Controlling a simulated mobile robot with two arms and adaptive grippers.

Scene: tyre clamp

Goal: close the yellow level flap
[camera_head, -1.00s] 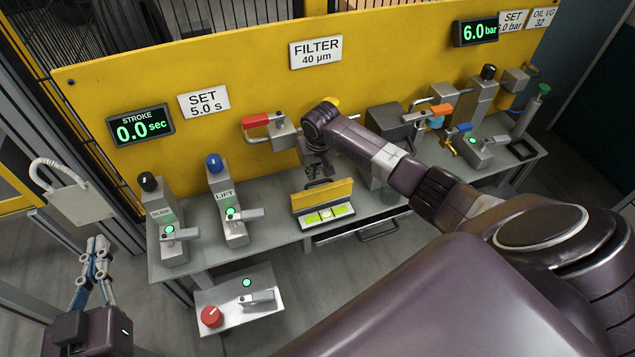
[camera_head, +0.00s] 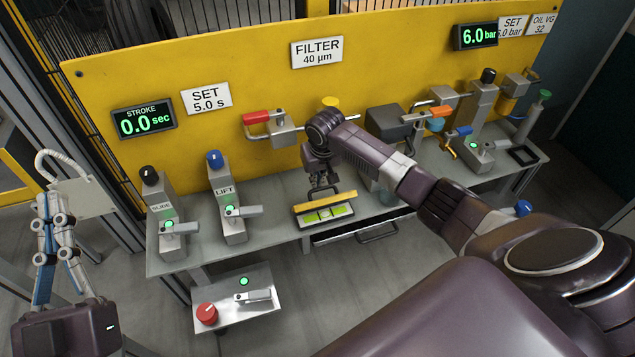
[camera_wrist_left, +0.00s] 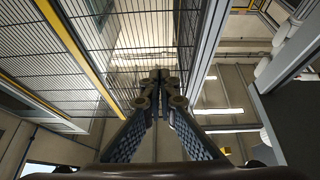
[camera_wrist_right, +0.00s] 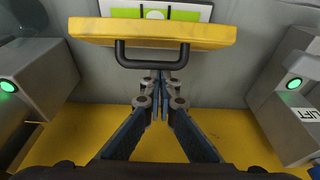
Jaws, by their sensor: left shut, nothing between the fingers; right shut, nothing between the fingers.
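The yellow flap (camera_head: 325,197) is tilted and partly lowered over the green level (camera_head: 325,213) on the bench; the level still shows in front of it. In the right wrist view the flap (camera_wrist_right: 150,33) carries a black handle (camera_wrist_right: 152,63), and part of the level (camera_wrist_right: 155,12) shows beyond its edge. My right gripper (camera_wrist_right: 160,78) is shut and empty, its tips close to the handle on the wall side; whether they touch cannot be told. My left gripper (camera_head: 52,205) is shut and empty, raised at the far left, away from the bench.
The slide valve (camera_head: 166,220) and lift valve (camera_head: 228,205) stand left of the level. The red-handled valve (camera_head: 270,125) is on the yellow panel behind. A drawer with a handle (camera_head: 378,233) is below the bench.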

